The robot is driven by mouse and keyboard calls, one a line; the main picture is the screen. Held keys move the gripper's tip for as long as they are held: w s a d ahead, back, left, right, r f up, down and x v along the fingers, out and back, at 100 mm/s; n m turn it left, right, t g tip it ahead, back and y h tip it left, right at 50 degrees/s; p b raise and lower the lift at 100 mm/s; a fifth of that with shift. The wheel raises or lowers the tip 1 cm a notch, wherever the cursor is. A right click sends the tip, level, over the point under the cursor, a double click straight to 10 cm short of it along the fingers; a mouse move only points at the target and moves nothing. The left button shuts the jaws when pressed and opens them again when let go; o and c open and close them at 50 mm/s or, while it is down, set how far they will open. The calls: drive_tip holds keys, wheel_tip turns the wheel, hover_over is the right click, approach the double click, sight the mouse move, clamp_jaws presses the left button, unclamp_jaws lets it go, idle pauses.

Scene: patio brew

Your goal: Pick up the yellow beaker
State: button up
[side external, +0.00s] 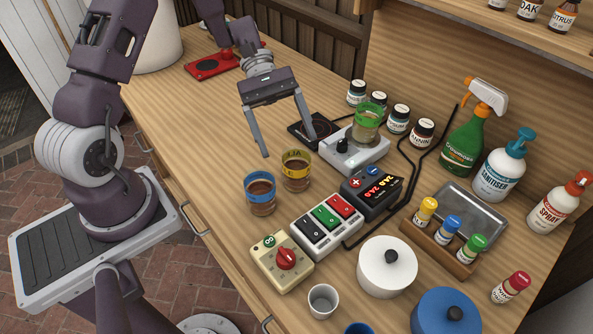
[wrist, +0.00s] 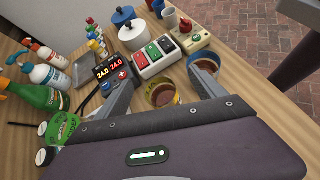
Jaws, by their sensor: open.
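The yellow beaker (side external: 296,171) stands upright on the wooden table and holds brown liquid, with a yellow band at its rim. It also shows in the wrist view (wrist: 161,95), between and beyond my fingers. My gripper (side external: 289,146) is open and empty, its fingers pointing down above and behind the yellow beaker, apart from it. A blue-banded beaker (side external: 261,194) of brown liquid stands just left of the yellow one. A green-banded beaker (side external: 368,121) stands on a white stirrer plate (side external: 353,151) to the right.
A switch box (side external: 328,226) with black, green and red switches, a display unit (side external: 371,193) and a beige knob box (side external: 281,262) stand in front. A black pad (side external: 315,130) lies behind. Small bottles, spray bottles and lidded pots fill the right. The table left of the beakers is clear.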

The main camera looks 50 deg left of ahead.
sight(304, 177)
drive_tip(key=f+n+h, duration=0.1)
drive_tip(key=f, duration=0.1)
drive_tip(key=w+f+n+t, duration=0.1)
drive_tip(key=a+f+n+h, duration=0.1)
drive_tip(key=f, duration=0.1)
drive_tip(key=shift+w+f+h, duration=0.2)
drive_tip(key=shift+f+h, duration=0.1)
drive_tip(key=x, duration=0.7)
drive_tip(key=shift+a+f, duration=0.1)
drive_tip(key=shift+f, duration=0.2)
drive_tip(key=c, duration=1.7)
drive_tip(key=shift+r, duration=0.15)
